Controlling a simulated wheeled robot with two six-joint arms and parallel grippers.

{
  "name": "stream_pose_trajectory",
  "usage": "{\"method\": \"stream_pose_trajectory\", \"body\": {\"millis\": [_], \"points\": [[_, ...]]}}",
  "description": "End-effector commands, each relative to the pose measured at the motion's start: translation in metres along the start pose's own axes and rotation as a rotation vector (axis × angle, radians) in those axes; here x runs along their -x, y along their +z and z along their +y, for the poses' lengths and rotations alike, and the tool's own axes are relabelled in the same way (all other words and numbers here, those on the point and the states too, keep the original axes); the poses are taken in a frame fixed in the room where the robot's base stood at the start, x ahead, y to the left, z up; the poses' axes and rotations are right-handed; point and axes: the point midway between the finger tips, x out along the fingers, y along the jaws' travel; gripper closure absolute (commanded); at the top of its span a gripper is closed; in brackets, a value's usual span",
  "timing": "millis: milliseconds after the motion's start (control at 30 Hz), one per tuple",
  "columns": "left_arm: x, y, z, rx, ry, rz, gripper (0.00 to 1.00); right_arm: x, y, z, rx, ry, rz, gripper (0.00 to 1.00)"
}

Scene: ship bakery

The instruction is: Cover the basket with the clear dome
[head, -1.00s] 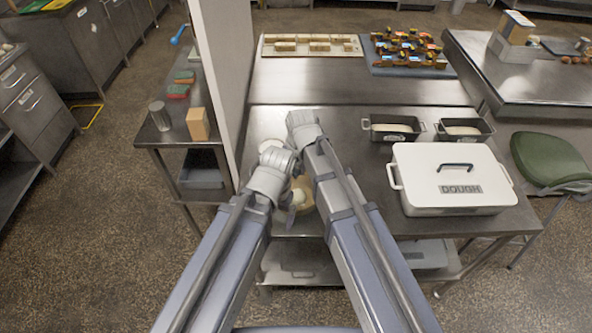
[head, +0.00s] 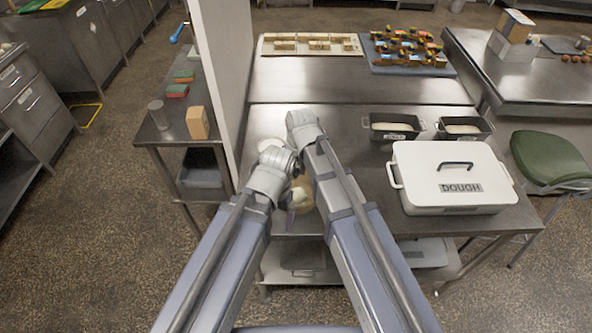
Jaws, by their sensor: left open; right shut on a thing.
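A round tan thing, likely the basket (head: 306,199), stands on the steel table between my two arms, with something whitish in or on it. My arms hide much of it. My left gripper (head: 291,198) is open beside its left edge, partly hidden by its own wrist. My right gripper (head: 304,130) is farther back, behind the basket in the picture. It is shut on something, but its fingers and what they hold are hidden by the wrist. I cannot clearly make out the clear dome or say whether it is over the basket. A white round thing (head: 270,146) shows behind my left wrist.
A white box marked DOUGH (head: 430,185) stands right of my arms. Two dark tins (head: 392,138) stand behind it. A tray of blocks (head: 311,50) and a blue mat (head: 385,70) lie at the back. A pale partition (head: 222,70) rises at left. The table's middle back is clear.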

Motion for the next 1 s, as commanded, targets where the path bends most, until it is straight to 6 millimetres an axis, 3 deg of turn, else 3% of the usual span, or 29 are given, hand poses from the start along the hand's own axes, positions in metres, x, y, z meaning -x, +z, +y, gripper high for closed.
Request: {"method": "stream_pose_trajectory", "body": {"millis": [200,233,500,700,967,1000], "points": [[0.0002,0.0000,0.0000,0.000,0.000,0.000,0.00,0.0002,0.0000,0.0000,0.000,0.000,0.000,1.00],[0.0002,0.0000,0.0000,0.000,0.000,0.000,0.00,0.0002,0.0000,0.0000,0.000,0.000,0.000,0.62],[0.0002,0.0000,0.0000,0.000,0.000,0.000,0.00,0.0002,0.0000,0.0000,0.000,0.000,0.000,0.32],[0.0002,0.0000,0.0000,0.000,0.000,0.000,0.00,0.0002,0.0000,0.0000,0.000,0.000,0.000,0.29],[0.0002,0.0000,0.0000,0.000,0.000,0.000,0.00,0.0002,0.0000,0.0000,0.000,0.000,0.000,0.00],[0.0002,0.0000,0.0000,0.000,0.000,0.000,0.00,0.0002,0.0000,0.0000,0.000,0.000,0.000,0.00]]}}
